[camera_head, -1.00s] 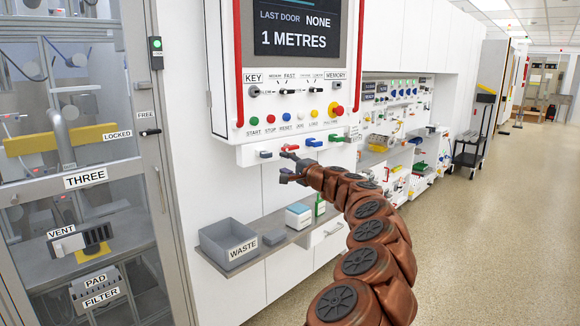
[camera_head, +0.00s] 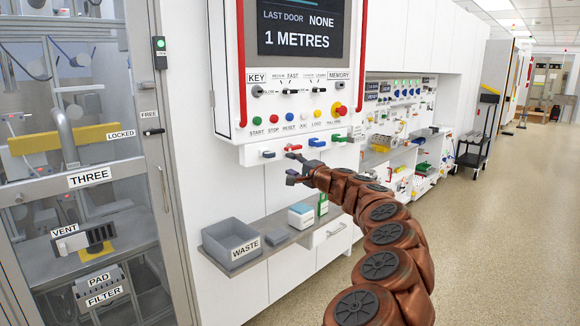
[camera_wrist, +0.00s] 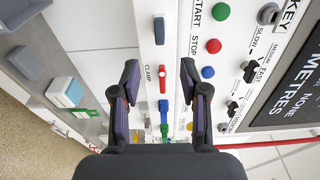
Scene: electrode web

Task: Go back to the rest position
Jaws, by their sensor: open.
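My gripper (camera_head: 302,167) is at the end of my brown segmented arm, in front of the lower edge of the white control panel (camera_head: 246,122). Its dark fingers are spread wide with nothing between them. In the wrist view, the open gripper (camera_wrist: 158,80) faces a narrow white strip marked CLAMP, which carries a dark blue tab, a red tab (camera_wrist: 163,82) and a blue tab (camera_wrist: 163,107). The strip shows between the fingers; I cannot tell how far off it is. No rest position is marked in view.
A glass door marked THREE (camera_head: 89,177) is at left. Open floor (camera_head: 480,240) and a cart (camera_head: 473,150) are at right.

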